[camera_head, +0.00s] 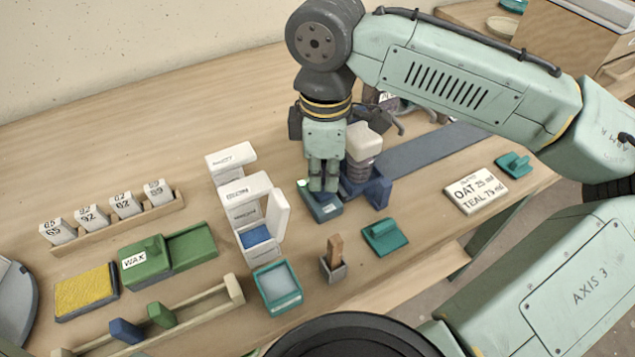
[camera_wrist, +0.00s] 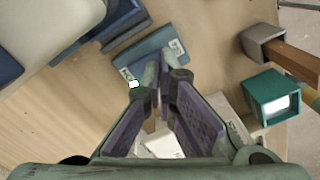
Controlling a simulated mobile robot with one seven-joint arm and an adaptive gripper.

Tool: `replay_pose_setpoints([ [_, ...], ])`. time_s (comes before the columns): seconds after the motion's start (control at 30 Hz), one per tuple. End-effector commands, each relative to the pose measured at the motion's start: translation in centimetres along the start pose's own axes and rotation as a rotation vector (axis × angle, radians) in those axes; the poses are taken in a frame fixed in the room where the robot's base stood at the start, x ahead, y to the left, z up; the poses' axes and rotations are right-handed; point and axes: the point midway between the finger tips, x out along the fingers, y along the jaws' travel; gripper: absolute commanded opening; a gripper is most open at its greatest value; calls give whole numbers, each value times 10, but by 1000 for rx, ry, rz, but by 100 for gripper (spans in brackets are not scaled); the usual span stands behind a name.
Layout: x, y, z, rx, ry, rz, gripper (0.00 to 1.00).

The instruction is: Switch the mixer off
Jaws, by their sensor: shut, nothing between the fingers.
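The mixer has a pale head (camera_head: 362,143) over a blue stand (camera_head: 378,192), right behind my gripper. A small blue-grey switch box (camera_head: 327,212) sits at the mixer's foot, with a small green-white light (camera_head: 302,184) at its left edge. My gripper (camera_head: 323,188) points down with shut, empty fingers right over the box. In the wrist view the fingertips (camera_wrist: 164,76) overlap the box's near edge. I cannot tell whether they touch it. The fingers hide part of its top.
White cartons (camera_head: 245,195) stand close on the left. A teal open tub (camera_head: 277,288), a grey holder with a wooden piece (camera_head: 333,262) and a teal lid (camera_head: 385,236) lie in front. A lettered card (camera_head: 475,190) lies right. The wood behind the cartons is clear.

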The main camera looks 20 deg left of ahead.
Motion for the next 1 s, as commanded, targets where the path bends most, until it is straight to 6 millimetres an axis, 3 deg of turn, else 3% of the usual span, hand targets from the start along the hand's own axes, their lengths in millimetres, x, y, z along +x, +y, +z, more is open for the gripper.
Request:
replay_pose_setpoints([
  [1.0,16,0,0,0,0,-1,0],
])
